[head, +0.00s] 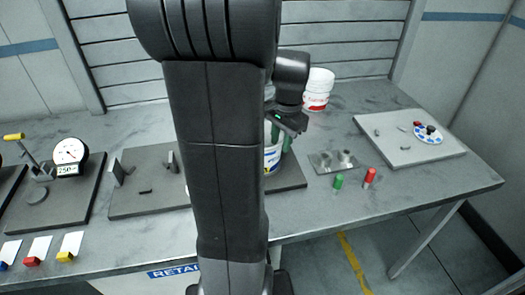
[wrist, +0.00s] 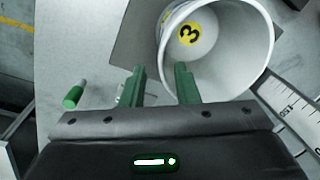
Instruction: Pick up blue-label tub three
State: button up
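The white tub with a blue label (head: 271,158) stands on a dark mat, partly hidden behind my arm in the head view. In the wrist view I look into the open, empty-looking tub (wrist: 232,62), and a yellow sticker with a 3 (wrist: 187,34) shows inside it. My gripper (head: 281,135) is at the tub's upper right in the head view. In the wrist view its green fingers (wrist: 159,72) are apart, one outside the left rim and one overlapping the tub's opening. The rim lies between them; I see no firm contact.
A red-label tub (head: 317,90) stands behind to the right. A metal plate (head: 333,161), a green cylinder (head: 338,182) and a red cylinder (head: 369,177) are right of the mat. A grey board (head: 430,152) lies farther right. A dial gauge (head: 70,153) stands at left.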

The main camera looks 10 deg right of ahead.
aim_at(278, 152)
jog(key=f, duration=0.3)
jog(key=shift+w+a+f, duration=0.2)
jog(key=shift+a+f, duration=0.05)
jog(key=shift+f, duration=0.05)
grip_shut()
